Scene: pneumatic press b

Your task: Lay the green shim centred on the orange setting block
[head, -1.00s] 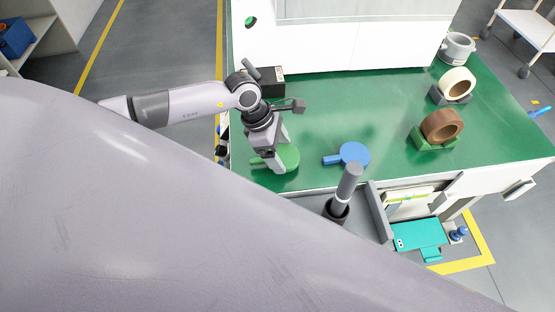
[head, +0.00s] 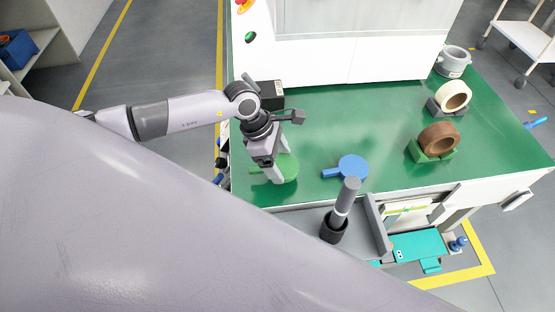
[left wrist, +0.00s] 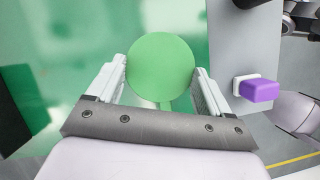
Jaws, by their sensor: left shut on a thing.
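The green shim (head: 287,167) is a flat round disc with a short handle pointing left in the head view. My left gripper (head: 278,168) comes down over it near the front left of the green worktop and is shut on it. In the left wrist view the shim's disc (left wrist: 160,62) shows between the two fingers (left wrist: 160,80), with the handle partly hidden behind the gripper body. I cannot tell whether the shim touches the worktop. I see no orange setting block in these frames. My right gripper does not show.
A blue disc with a handle (head: 352,168) lies right of the shim. Brown (head: 439,138) and cream (head: 453,96) rings sit on blocks at right. A purple block (left wrist: 259,90) shows in the wrist view.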

